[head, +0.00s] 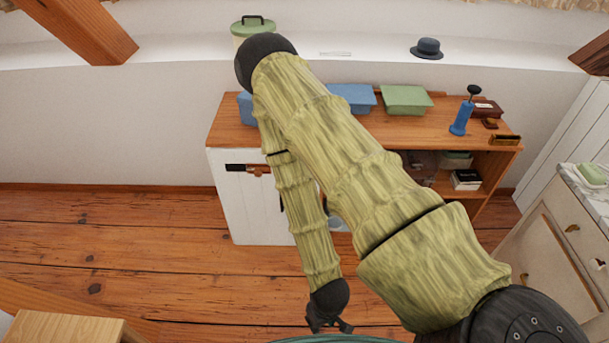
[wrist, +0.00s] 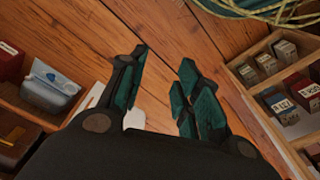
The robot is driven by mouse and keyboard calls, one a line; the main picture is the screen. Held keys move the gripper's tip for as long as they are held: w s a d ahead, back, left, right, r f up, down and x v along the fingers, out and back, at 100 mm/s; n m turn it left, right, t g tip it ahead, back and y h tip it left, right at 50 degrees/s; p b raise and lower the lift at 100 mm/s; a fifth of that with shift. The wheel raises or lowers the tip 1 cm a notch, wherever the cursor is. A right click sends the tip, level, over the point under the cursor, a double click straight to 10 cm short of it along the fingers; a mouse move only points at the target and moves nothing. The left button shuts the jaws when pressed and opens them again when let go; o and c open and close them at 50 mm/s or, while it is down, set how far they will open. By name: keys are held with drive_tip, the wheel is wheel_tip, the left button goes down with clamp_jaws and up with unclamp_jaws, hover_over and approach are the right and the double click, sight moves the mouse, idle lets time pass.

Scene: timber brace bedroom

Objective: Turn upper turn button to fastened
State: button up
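A small copper-brown piece (head: 258,170), which looks like the upper turn button, lies roughly level near the top of the white cabinet door (head: 245,205) in the head view. A dark plate (head: 235,167) sits just left of it. My arm covers the area to its right, so its exact setting is unclear. My gripper (head: 328,326) hangs low in front of the cabinet, well below and right of the button, touching nothing visible. In the wrist view my gripper (wrist: 165,60) is open, with an empty gap between its dark green fingers over floorboards. The button is not seen there.
The wooden cabinet top (head: 390,128) holds a green box (head: 405,99), a blue box (head: 352,97) and a blue stamp-like tool (head: 462,117). Open shelves are at right. A drawer unit (head: 550,245) stands far right. Floor (head: 120,230) left of the cabinet is clear.

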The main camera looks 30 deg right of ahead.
drive_tip(key=w+d+f+m+t+h+b, duration=0.1)
drive_tip(key=w+d+f+t+b, duration=0.15)
drive_tip(key=w+b, duration=0.5)
drive_tip(key=w+d+f+t+h+b, duration=0.15)
drive_tip(key=w+d+t+b, duration=0.3)
drive_tip(key=w, duration=0.55)
drive_tip(key=w+d+f+m+t+b, duration=0.1)
drive_tip(key=w+d+f+t+b, duration=0.15)
drive_tip(key=w+b, duration=0.55)
drive_tip(key=w+d+r+m+t+h+b, duration=0.2)
drive_tip(key=w+d+h+b, duration=0.1)
drive_tip(key=w+d+b, duration=0.6)
drive_tip(key=w+d+r+m+t+h+b, duration=0.1)
drive_tip(key=w+d+r+t+h+b, duration=0.2)
drive_tip(key=w+d+b, duration=0.6)
drive_tip(key=w+d+h, duration=0.1)
drive_tip(key=w, duration=0.3)
drive_tip(key=shift+w+d+r+m, duration=0.15)
drive_tip(key=shift+w+r+m, duration=0.15)
drive_tip(key=shift+w+m, duration=0.1)
drive_tip(key=shift+s, duration=0.1)
clamp_jaws()
